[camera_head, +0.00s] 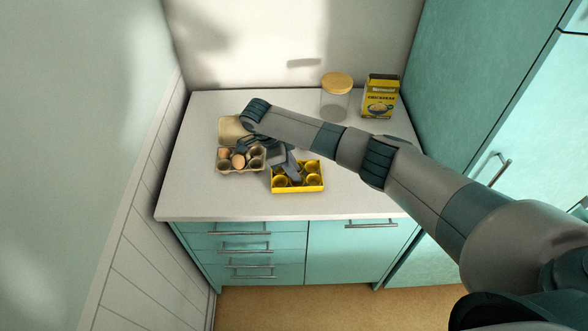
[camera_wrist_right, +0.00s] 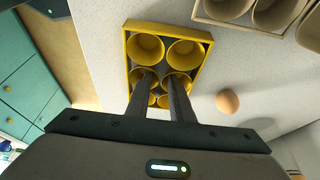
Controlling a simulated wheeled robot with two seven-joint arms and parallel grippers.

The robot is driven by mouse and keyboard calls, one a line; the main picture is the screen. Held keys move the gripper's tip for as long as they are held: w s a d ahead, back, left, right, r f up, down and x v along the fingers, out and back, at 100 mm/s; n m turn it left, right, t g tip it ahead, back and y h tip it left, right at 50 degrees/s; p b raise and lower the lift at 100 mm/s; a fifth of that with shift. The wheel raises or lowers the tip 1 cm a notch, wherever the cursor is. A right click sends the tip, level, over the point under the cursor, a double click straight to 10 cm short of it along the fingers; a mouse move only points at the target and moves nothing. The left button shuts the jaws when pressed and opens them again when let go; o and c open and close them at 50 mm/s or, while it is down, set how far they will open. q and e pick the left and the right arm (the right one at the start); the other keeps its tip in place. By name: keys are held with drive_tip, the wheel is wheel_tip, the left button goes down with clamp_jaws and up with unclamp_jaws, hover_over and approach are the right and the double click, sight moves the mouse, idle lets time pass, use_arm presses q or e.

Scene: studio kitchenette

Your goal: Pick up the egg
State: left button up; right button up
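A brown egg (camera_head: 238,161) sits in a front cup of the grey-brown egg carton (camera_head: 229,132), whose lid is open. In the right wrist view a brown egg (camera_wrist_right: 228,101) shows on the bare white counter, beside the yellow tray. I cannot match it surely to the head view, where my arm hides that spot. My right gripper (camera_wrist_right: 160,75) points down over the yellow tray (camera_head: 298,189), its fingers parted with nothing seen between them. The tray's cups look empty in the right wrist view (camera_wrist_right: 205,60). My left gripper is not in view.
A glass jar with a yellow lid (camera_head: 336,97) and a yellow box (camera_head: 380,97) stand at the back right of the counter (camera_head: 195,197). My right arm crosses above the counter. The counter's front strip and right side are clear. A wall borders the left.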

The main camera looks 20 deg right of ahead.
drive_tip(key=shift+r, duration=0.15)
drive_tip(key=shift+w+a+r+b, duration=0.1)
drive_tip(key=shift+a+r+b, duration=0.25)
drive_tip(key=shift+r+b, duration=0.2)
drive_tip(key=b+v, duration=0.1)
drive_tip(key=v, duration=0.1)
drive_tip(key=shift+a+r, duration=0.15)
drive_tip(key=shift+r, duration=0.15)
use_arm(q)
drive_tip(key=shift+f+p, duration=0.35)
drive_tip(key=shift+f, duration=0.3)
use_arm(e)
drive_tip(key=v, duration=0.8)
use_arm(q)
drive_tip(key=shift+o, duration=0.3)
